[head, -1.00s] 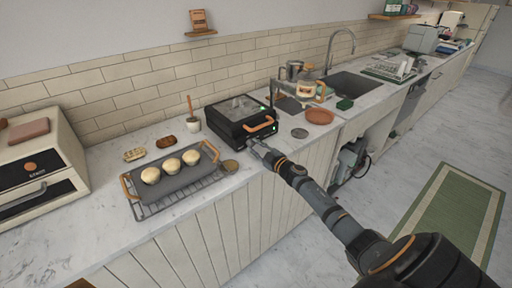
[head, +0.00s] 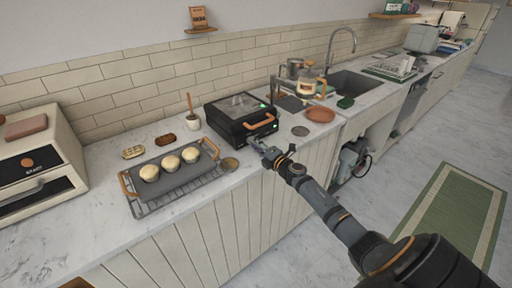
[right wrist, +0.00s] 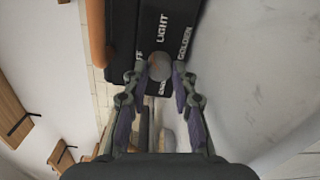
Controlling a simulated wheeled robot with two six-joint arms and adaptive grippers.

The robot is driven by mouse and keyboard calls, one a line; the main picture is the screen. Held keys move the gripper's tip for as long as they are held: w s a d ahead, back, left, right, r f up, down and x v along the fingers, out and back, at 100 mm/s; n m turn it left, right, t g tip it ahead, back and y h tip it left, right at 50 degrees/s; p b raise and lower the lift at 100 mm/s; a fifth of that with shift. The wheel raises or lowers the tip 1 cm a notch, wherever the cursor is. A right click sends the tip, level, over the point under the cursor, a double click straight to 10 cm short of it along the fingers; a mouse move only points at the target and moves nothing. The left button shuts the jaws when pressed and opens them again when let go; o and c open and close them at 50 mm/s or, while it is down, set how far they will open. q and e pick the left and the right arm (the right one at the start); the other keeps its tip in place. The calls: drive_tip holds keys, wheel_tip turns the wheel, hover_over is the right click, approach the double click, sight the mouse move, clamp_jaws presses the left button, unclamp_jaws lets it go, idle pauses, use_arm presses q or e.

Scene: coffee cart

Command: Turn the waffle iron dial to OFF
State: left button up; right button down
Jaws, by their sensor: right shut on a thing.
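The waffle iron (head: 240,117) is black with an orange handle and a small green light, and stands on the counter against the tiled wall. Its front face (right wrist: 165,20) fills the top of the right wrist view, with the words LIGHT and GOLDEN readable. The round grey dial (right wrist: 160,66) sits between the fingertips there; other lettering around it is partly hidden. My right gripper (right wrist: 160,80) is shut on the dial. In the head view the right gripper (head: 262,147) is at the front of the iron, below the handle. My left gripper is not in view.
A tray with several buns (head: 172,172) on a wire rack lies left of the iron. A small round lid (head: 229,164) lies close by. A terracotta plate (head: 320,114) and a glass pot (head: 306,84) stand to the right. The counter's front edge runs just below my gripper.

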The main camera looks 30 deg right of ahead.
drive_tip(key=n, duration=0.1)
drive_tip(key=n+b, duration=0.1)
drive_tip(key=n, duration=0.3)
drive_tip(key=shift+f+b, duration=0.25)
drive_tip(key=shift+b, duration=0.05)
drive_tip(key=shift+n+b, duration=0.55)
drive_tip(key=shift+n, duration=1.45)
drive_tip(key=c, duration=1.1)
unclamp_jaws()
drive_tip(key=shift+r+h, duration=0.15)
drive_tip(key=shift+h, duration=0.15)
